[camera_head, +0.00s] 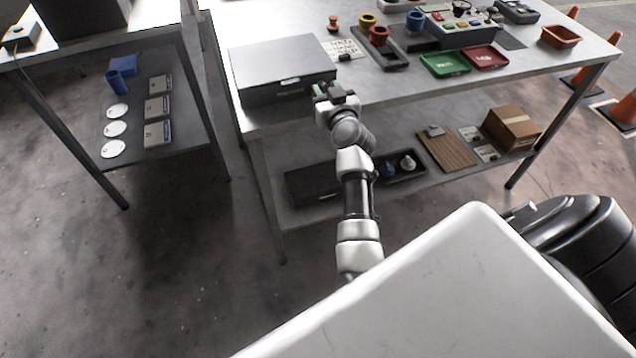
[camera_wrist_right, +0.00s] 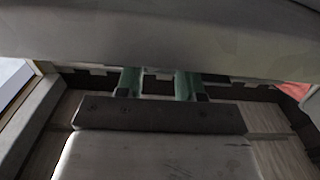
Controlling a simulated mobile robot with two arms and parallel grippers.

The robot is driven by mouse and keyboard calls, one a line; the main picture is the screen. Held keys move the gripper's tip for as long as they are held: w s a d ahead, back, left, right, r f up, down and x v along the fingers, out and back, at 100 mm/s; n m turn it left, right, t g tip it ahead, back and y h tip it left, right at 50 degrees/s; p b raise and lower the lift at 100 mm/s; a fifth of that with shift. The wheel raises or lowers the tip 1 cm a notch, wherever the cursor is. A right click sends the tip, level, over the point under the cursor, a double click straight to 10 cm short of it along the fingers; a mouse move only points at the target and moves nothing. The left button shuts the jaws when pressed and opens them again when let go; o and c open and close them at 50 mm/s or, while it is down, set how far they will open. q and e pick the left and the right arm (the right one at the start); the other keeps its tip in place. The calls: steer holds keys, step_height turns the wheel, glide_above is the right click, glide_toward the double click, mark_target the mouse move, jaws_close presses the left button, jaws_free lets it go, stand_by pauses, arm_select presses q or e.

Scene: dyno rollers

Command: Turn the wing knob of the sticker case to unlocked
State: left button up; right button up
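A large grey flat box (camera_head: 281,68), which looks like the sticker case, lies at the front left of the long table. It has a small pale label on its front side. I cannot make out a wing knob in either view. My right gripper (camera_head: 331,90) is at the table's front edge, close to the right front corner of the box; I cannot tell whether it touches it. In the right wrist view its two green fingers (camera_wrist_right: 160,85) stand apart with nothing visible between them. A grey surface fills the top of that view. My left gripper is out of view.
The long table (camera_head: 400,90) holds a green tray (camera_head: 445,64), a red tray (camera_head: 484,58) and coloured cups behind. A shelf below holds a cardboard box (camera_head: 512,127) and a dark case (camera_head: 312,184). Another table stands left. Orange cones are at far right.

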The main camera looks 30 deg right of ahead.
steer(key=p+v, duration=0.2)
steer(key=v, duration=0.9)
arm_select(q)
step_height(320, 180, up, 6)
steer(key=p, duration=0.3)
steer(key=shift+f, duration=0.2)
arm_select(e)
steer(key=s+a+f+g+y, duration=0.1)
steer(key=s+a+f+g, duration=0.1)
steer(key=f, duration=0.7)
steer(key=s+a+f+n+g+y, duration=0.1)
steer(key=s+a+f+g+y, duration=0.1)
steer(key=a+f, duration=0.3)
steer(key=s+a+f+n+g+y, duration=0.1)
steer(key=s+a+f+g, duration=0.2)
steer(key=f, duration=1)
steer(key=shift+a+f+y, duration=0.25)
steer(key=shift+a+y, duration=0.05)
steer(key=shift+a, duration=0.05)
